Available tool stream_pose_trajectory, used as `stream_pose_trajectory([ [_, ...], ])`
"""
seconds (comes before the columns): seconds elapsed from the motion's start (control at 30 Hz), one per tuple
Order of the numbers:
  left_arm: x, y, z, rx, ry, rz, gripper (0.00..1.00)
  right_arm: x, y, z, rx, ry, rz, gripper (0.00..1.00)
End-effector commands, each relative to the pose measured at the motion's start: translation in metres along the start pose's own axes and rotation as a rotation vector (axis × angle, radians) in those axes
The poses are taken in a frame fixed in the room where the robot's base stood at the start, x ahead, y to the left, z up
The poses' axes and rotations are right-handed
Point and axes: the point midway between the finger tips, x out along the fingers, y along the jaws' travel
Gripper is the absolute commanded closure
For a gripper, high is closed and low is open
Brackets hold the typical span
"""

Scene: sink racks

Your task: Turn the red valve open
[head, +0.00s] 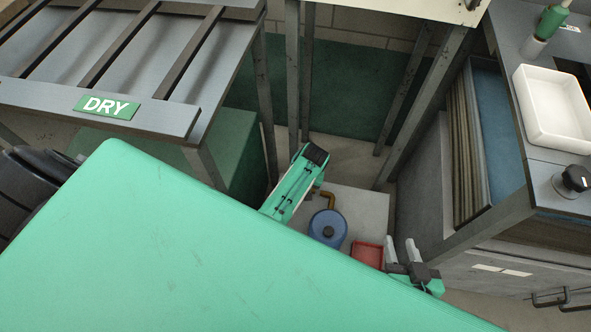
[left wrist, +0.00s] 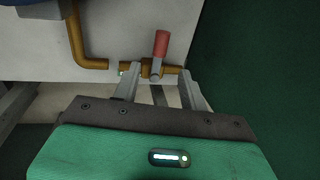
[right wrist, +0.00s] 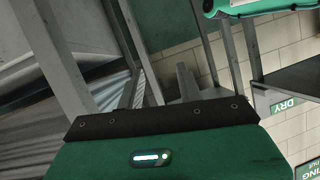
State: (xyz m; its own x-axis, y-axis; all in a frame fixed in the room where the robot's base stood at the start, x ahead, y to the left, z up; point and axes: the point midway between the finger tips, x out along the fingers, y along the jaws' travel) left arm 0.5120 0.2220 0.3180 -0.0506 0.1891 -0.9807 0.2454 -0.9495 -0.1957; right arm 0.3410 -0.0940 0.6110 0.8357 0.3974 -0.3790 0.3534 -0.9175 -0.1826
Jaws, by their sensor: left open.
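The valve's red handle (left wrist: 161,43) shows in the left wrist view, standing crosswise to a brass pipe (left wrist: 172,70). My left gripper (left wrist: 158,88) is open, with its two fingertips apart on either side of the valve body, just below the handle in the picture. I cannot tell whether the fingers touch the pipe. Nothing is held between them. In the head view the valve and left fingertips are hidden. My right gripper (head: 402,247) is open and empty there, beside the red tray; its parted fingers also show in the right wrist view (right wrist: 160,90).
A blue tank (head: 327,228) with a bent brass pipe (head: 326,195) and a red tray (head: 367,254) sit on a grey surface between metal legs. A slatted rack marked DRY (head: 107,106) stands left. A counter with a white basin (head: 553,108) stands right.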

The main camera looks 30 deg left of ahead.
Motion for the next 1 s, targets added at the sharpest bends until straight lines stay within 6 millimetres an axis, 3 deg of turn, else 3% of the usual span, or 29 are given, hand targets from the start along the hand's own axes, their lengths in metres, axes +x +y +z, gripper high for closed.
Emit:
stream_pose_trajectory([
  [0.2, 0.029, 0.000, 0.000, -0.001, 0.001, 0.000, 0.57, 0.004, -0.012, -0.005, 0.016, 0.141, -0.031, 0.64],
  [0.63, 0.069, 0.000, 0.000, -0.002, 0.001, 0.001, 0.57, -0.002, 0.006, -0.096, -0.041, 0.568, -0.005, 0.64],
  [0.8, 0.077, 0.000, 0.000, -0.001, 0.000, 0.001, 0.57, -0.009, 0.009, -0.115, -0.054, 0.667, -0.002, 0.64],
  [1.0, 0.080, 0.000, -0.001, -0.001, 0.002, 0.001, 0.57, -0.012, 0.009, -0.122, -0.060, 0.708, -0.001, 0.64],
])
